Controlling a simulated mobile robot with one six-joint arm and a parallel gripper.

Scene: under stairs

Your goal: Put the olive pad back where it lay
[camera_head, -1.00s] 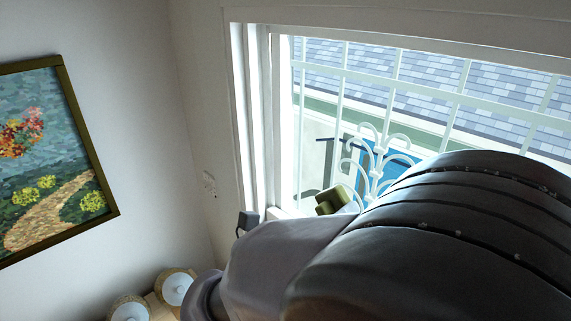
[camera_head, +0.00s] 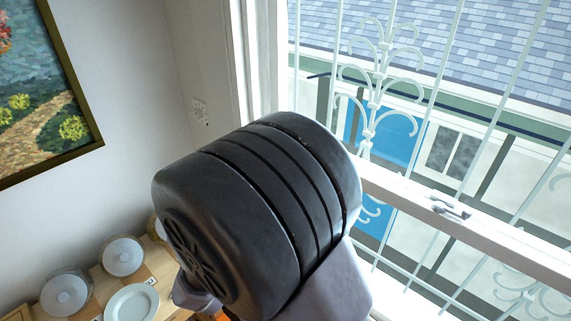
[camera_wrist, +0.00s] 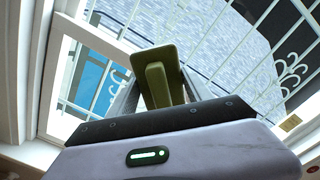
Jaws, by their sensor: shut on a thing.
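The olive pad (camera_wrist: 160,62) is a flat olive-green piece with a raised bar-like part on its face. It shows in the wrist view, just beyond the grey edge of my gripper. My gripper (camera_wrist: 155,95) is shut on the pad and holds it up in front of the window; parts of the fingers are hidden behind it. In the head view my dark arm link fills the middle, and the pad and gripper are hidden behind it.
A window with white bars (camera_head: 385,75) and a white sill rail (camera_head: 470,215) is at the right. Several plates and lidded dishes, including a white plate (camera_head: 131,303), stand on a wooden surface (camera_head: 152,272) at lower left. A framed painting (camera_head: 45,110) hangs on the left wall.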

